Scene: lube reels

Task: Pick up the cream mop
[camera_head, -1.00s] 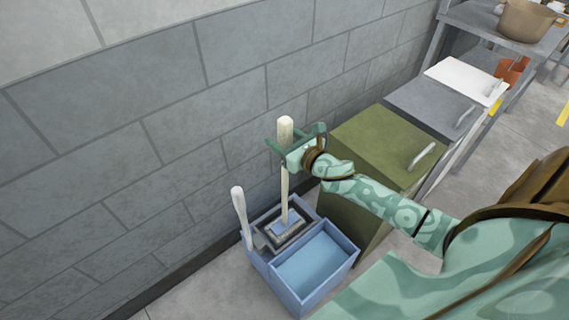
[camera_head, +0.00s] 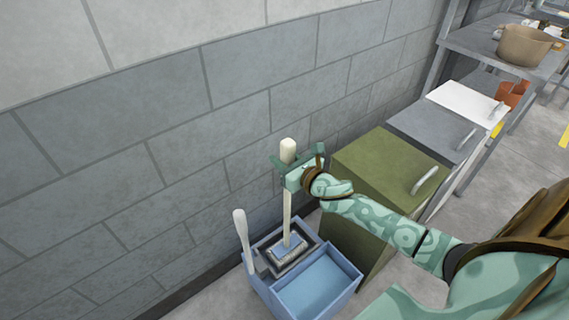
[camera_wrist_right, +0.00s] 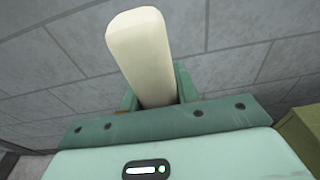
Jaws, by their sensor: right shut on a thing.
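The cream mop (camera_head: 288,211) stands upright in the head view, its handle rising from the wringer part of a blue mop bucket (camera_head: 327,302). My right gripper (camera_head: 287,170) is shut around the upper handle, with the rounded handle top sticking out above the fingers. The right wrist view shows the cream handle (camera_wrist_right: 147,60) close up between the fingers (camera_wrist_right: 152,95). My left gripper is not in view.
A white wringer lever (camera_head: 243,240) rises at the bucket's left side. A grey block wall (camera_head: 120,130) runs close behind. A green cabinet (camera_head: 385,165), grey and white units and a shelf with a pot (camera_head: 524,47) stand to the right.

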